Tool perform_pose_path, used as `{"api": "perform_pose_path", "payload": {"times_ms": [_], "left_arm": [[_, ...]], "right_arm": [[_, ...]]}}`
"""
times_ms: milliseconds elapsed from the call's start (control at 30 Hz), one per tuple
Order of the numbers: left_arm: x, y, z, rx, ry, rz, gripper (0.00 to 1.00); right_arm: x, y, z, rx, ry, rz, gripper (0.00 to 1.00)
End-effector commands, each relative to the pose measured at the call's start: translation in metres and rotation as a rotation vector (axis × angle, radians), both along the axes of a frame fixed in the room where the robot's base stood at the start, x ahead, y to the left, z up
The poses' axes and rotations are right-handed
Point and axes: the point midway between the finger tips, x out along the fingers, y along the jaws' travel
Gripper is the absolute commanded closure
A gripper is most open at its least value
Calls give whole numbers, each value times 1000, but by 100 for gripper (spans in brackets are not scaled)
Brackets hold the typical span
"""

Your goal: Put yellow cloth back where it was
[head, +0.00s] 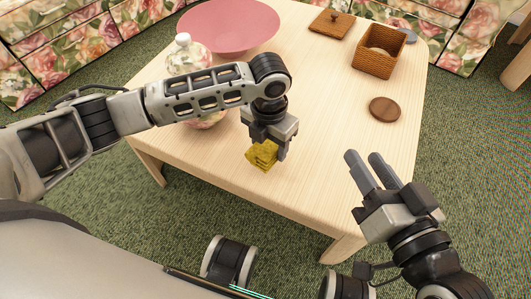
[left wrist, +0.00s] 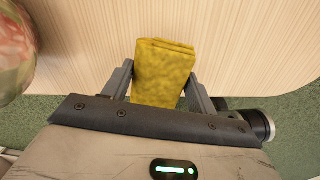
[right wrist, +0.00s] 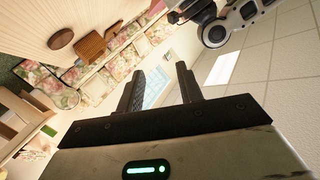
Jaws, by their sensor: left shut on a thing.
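The yellow cloth (head: 262,155) is a small folded piece near the front edge of the light wooden table (head: 330,120). My left gripper (head: 268,145) is above the table and shut on the cloth. In the left wrist view the cloth (left wrist: 164,70) sits between the two fingers, its far part over the wood. I cannot tell whether it touches the tabletop. My right gripper (head: 368,170) is open and empty, at the table's right front side. Its two spread fingers (right wrist: 160,88) also show in the right wrist view with nothing between them.
A pink bowl (head: 228,25) and a floral glass jar (head: 187,57), partly behind my left arm, stand at the left. A wicker basket (head: 379,51), a square wooden lid (head: 331,22) and a round brown disc (head: 385,110) are at the right. The table's middle is clear.

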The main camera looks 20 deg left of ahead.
Motion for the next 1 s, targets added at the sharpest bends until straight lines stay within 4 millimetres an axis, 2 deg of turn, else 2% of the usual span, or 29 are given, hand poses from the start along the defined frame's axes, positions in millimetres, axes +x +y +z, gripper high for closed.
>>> {"api": "perform_pose_path", "payload": {"times_ms": [133,267,400,667,700,733,767,1000], "left_arm": [[-1,8,-21,2,2,1,61],[0,7,-40,0,1,2,61],[0,7,-38,1,-1,1,61],[0,7,-41,1,1,1,61],[0,7,-41,1,1,1,31],[0,7,-41,1,1,1,23],[0,7,-41,1,1,1,21],[0,7,-40,1,0,1,21]], "right_arm": [[0,2,-3,44,-8,4,64],[5,2,8,81,-79,7,64],[6,1,15,81,-102,4,64],[6,1,15,79,-99,4,64],[6,1,15,79,-99,4,64],[6,1,15,79,-99,4,64],[6,1,15,79,-99,4,64],[6,1,15,79,-99,3,64]]}}
